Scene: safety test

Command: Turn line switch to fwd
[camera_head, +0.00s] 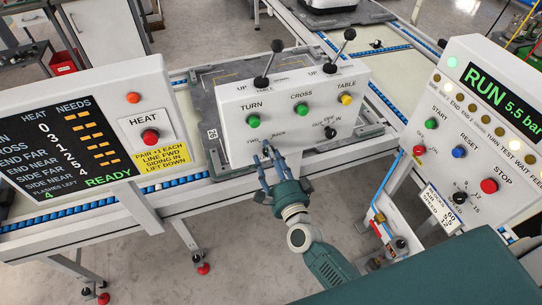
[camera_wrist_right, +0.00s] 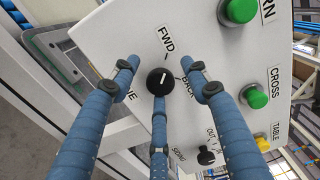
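The line switch (camera_wrist_right: 160,81) is a round black knob with a white mark, on the white control box (camera_head: 298,94), between its FWD and BACK labels. In the right wrist view its mark slants up and right; I cannot tell which label it points to exactly. My right gripper (camera_head: 267,158) is at the box's lower front edge. Its blue fingers are spread, two on either side of the knob and one below it, near the knob. I cannot tell whether any finger touches it. The fingers mostly hide the knob in the head view. My left gripper is out of view.
The siding knob (camera_head: 330,131) is to the right on the same box. Green TURN (camera_head: 253,121) and CROSS (camera_head: 301,108) buttons and a yellow TABLE button (camera_head: 346,99) sit above. Two black levers rise on top. A HEAT panel (camera_head: 147,124) stands left, a RUN panel (camera_head: 480,125) right.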

